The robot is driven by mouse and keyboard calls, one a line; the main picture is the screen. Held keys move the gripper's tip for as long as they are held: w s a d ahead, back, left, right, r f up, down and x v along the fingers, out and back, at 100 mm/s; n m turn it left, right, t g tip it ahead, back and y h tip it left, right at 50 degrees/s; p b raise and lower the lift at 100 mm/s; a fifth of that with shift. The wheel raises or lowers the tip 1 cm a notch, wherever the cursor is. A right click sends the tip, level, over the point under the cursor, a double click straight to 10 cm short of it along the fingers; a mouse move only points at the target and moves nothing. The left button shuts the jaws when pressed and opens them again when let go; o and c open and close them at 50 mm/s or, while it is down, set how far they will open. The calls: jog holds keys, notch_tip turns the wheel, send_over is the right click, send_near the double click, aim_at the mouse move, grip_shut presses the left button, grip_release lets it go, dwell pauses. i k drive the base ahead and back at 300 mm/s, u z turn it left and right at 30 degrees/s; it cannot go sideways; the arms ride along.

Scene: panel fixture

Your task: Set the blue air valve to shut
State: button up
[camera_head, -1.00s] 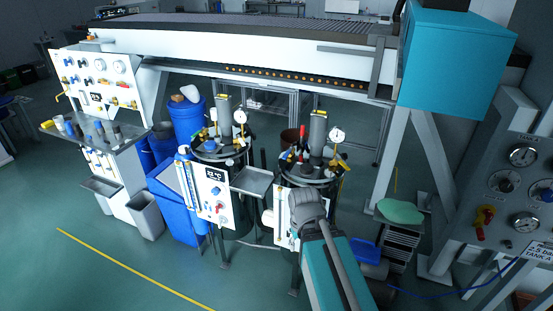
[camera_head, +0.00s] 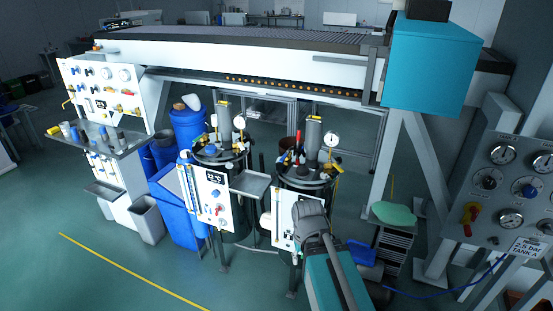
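Blue controls show in several places, and I cannot tell which is the blue air valve. A blue knob (camera_head: 529,190) sits on a round pale dial on the grey gauge panel (camera_head: 477,165) at the right; its exact setting is too small to read. A small blue control (camera_head: 216,193) is on the left tank's white front panel, above a red knob. Small blue fittings also show on the white panel (camera_head: 110,75) at the far left. My arm rises from the bottom middle in front of the right tank (camera_head: 304,180). My gripper cannot be made out; the arm hides the space beyond it.
The gauge panel also carries several gauges, a red-and-yellow handle (camera_head: 469,215) and a "2.5 bar TANK A" sign (camera_head: 527,248). A blue hose (camera_head: 440,296) runs along the floor below it. A drawer stack (camera_head: 396,246) stands beside my arm. The left floor is open.

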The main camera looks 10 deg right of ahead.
aim_at(285, 156)
jog(key=z, duration=0.1)
jog(key=i, duration=0.95)
jog(key=u, duration=0.05)
